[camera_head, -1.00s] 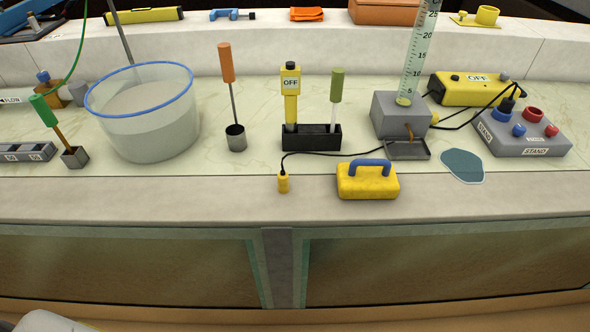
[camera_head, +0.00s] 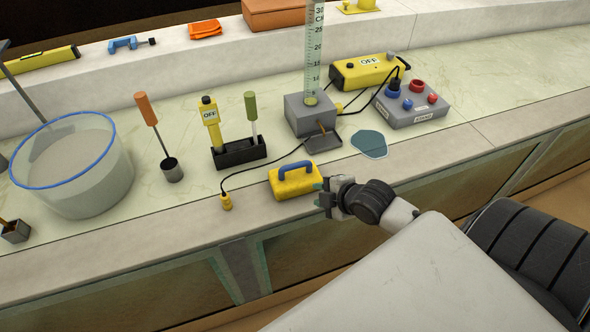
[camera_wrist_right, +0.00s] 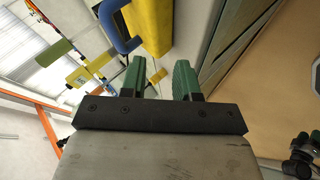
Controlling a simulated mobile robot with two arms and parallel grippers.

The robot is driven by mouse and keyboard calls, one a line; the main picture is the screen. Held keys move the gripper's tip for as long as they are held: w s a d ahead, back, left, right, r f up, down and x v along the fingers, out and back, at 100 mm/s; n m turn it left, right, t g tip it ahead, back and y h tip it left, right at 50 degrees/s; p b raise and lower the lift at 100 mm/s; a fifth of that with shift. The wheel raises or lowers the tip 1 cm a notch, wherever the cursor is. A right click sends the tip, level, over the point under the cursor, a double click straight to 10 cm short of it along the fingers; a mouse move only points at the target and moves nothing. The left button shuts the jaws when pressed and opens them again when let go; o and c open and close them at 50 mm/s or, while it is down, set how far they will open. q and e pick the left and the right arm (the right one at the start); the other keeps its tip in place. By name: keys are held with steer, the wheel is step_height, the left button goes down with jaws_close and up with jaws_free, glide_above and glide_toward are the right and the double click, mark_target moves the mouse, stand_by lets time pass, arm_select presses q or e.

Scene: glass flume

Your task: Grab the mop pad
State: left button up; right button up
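The mop pad appears to be the yellow block with a blue handle (camera_head: 293,184), lying on the counter's front ledge. It also shows in the right wrist view (camera_wrist_right: 152,25), beyond the fingertips. My right gripper (camera_head: 323,194) is just right of the block, at the ledge's front edge. In the right wrist view its green fingers (camera_wrist_right: 161,76) are apart with nothing between them. I cannot tell whether a finger touches the block.
A teal flat patch (camera_head: 370,144) lies behind the gripper. A grey block with a gauge (camera_head: 309,118), a black holder (camera_head: 240,152) and a control box (camera_head: 412,106) stand farther back. A black cord runs to a small yellow plug (camera_head: 227,202) left of the block. The ledge to the right is clear.

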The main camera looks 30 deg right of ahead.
mark_target(299, 166)
steer(key=w+n, duration=0.1)
steer(key=w, duration=0.1)
steer(key=w+r+t, duration=0.1)
steer(key=w, duration=0.1)
steer(key=w+d+n, duration=0.1)
steer(key=w, duration=0.2)
steer(key=shift+d+r+n, duration=0.1)
steer(key=shift+r+n, duration=0.2)
steer(key=shift+p+x, duration=0.55)
steer(key=shift+x, duration=2.3)
steer(key=shift+w+r, duration=0.1)
steer(key=shift+c, duration=0.5)
jaws_close()
